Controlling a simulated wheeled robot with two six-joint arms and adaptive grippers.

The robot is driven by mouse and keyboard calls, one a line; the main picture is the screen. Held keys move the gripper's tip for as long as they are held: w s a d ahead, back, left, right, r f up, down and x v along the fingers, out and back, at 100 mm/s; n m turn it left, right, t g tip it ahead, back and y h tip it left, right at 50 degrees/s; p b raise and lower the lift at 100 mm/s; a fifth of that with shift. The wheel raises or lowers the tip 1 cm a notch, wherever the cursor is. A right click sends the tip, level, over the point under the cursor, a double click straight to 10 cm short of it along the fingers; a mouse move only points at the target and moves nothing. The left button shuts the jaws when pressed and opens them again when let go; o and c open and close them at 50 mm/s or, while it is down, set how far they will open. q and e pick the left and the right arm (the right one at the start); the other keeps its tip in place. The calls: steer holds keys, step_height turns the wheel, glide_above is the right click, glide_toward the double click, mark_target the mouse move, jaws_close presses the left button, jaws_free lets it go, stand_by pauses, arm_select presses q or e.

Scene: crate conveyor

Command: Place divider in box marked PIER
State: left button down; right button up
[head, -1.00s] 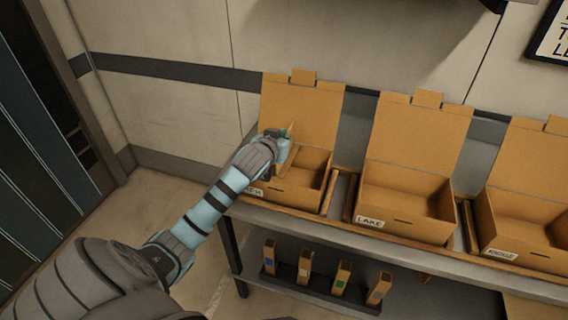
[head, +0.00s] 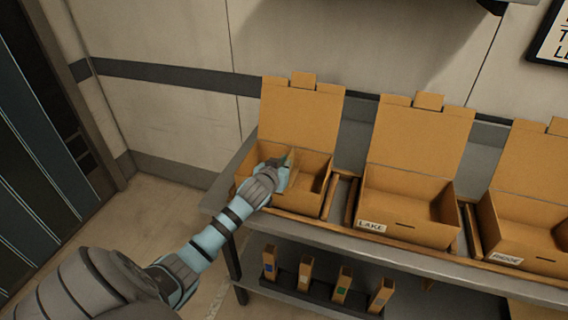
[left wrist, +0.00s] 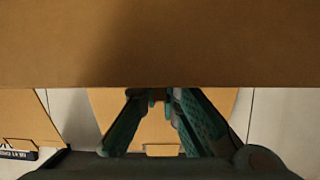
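My left gripper (head: 277,169) is over the leftmost cardboard box (head: 303,204), low at its opening. It is shut on a thin cardboard divider (head: 292,158), which stands upright between the box walls. Whether the divider touches the box floor is hidden. In the left wrist view, the fingers (left wrist: 165,98) converge behind a broad cardboard panel that hides their tips. My arm covers the leftmost box's label. The middle box (head: 405,232) reads LAKE; the right box (head: 520,247) appears to read RIDGE. No PIER label is readable. My right gripper is out of view.
The boxes stand on a grey table (head: 360,244) with lids raised against the wall side. On the shelf below, a dark rack (head: 318,296) holds several dividers with coloured marks. The middle box looks empty.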

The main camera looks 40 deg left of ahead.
arm_select(q)
steer(key=c, duration=1.8)
jaws_free()
steer(key=shift+f, duration=0.1)
steer(key=shift+r, duration=0.45)
steer(key=p+v, duration=0.2)
steer(key=v, duration=1)
steer(key=shift+r, duration=0.15)
